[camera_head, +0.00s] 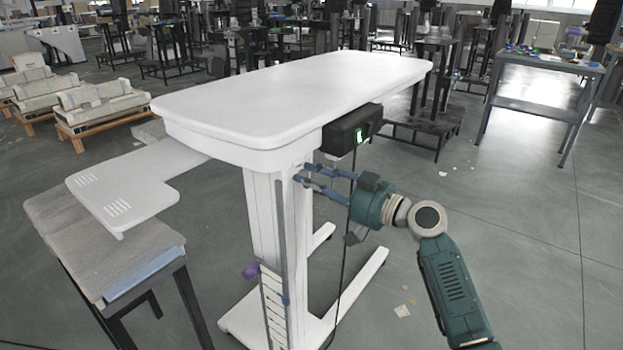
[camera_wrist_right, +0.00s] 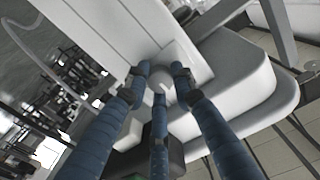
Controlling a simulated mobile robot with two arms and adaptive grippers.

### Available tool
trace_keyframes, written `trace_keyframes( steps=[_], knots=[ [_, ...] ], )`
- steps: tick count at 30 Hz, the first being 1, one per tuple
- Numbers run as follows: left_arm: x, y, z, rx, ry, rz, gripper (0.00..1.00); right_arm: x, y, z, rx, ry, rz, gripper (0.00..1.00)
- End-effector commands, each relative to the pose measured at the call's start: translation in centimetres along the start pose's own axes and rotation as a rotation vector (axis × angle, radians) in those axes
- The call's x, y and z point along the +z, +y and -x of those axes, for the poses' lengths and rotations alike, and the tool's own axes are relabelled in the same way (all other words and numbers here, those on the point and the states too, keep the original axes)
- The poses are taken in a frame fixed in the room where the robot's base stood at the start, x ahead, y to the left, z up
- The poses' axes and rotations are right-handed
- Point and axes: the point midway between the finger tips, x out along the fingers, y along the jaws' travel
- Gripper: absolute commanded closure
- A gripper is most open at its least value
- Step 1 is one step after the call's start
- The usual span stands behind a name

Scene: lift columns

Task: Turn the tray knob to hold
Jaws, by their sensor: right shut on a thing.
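The white lift column (camera_head: 277,215) stands in the middle of the head view and carries a large white top (camera_head: 300,90). My right gripper (camera_head: 299,176) reaches the column's right side, just under the top. In the right wrist view its three blue fingers (camera_wrist_right: 160,72) close around a small pale round knob (camera_wrist_right: 159,80) on the white column face. The knob is hidden by the fingers in the head view. I cannot read its setting or any mark on it. My left gripper is in neither view.
A black control box (camera_head: 352,130) with a green display hangs under the top, close above my right gripper; a dark cable drops from it. A lower white board (camera_head: 125,185) lies over a grey bench (camera_head: 60,235) at left. Open floor (camera_head: 530,250) lies right.

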Motion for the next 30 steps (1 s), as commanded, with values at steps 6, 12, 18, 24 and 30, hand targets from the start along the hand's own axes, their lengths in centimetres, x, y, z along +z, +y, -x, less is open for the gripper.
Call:
trace_keyframes(
  steps=[6,12,18,24,30],
  knots=[
    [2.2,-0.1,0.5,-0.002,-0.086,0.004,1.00,0.1,0.0,0.0,0.000,-0.003,-0.087,1.00],
    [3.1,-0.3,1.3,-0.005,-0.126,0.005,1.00,0.1,0.0,0.0,0.001,-0.004,-0.241,1.00],
    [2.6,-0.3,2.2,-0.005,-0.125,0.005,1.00,0.0,-0.1,0.0,0.000,-0.004,-0.430,1.00],
    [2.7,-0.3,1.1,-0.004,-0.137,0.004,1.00,0.0,-0.1,0.0,0.000,-0.005,-0.621,1.00],
    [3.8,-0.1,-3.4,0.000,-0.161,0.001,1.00,-0.1,-0.1,0.0,0.001,-0.005,-0.812,1.00]
  ],
)
